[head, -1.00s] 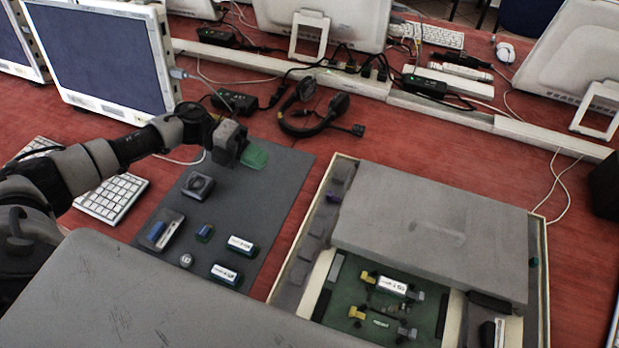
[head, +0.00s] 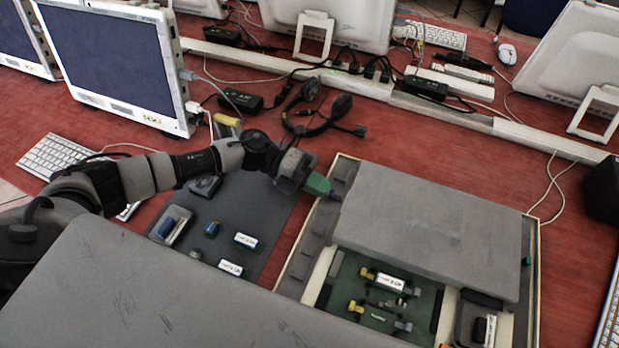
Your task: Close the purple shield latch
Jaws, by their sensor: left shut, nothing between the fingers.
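The purple latch (head: 335,196) is a small piece at the left edge of the grey shield (head: 430,225), which covers the back part of the open case (head: 534,310). My left gripper (head: 320,186), with green fingertips, is shut and empty. It is at the case's upper left, right beside the latch and partly covering it. I cannot tell whether the fingertips touch the latch. My right gripper is not in view.
A green board (head: 375,295) with white and yellow parts shows in the case's front opening. A dark mat (head: 262,215) holds several small parts to the left. A headset (head: 330,115) and cables lie behind. A grey panel (head: 150,290) fills the lower left.

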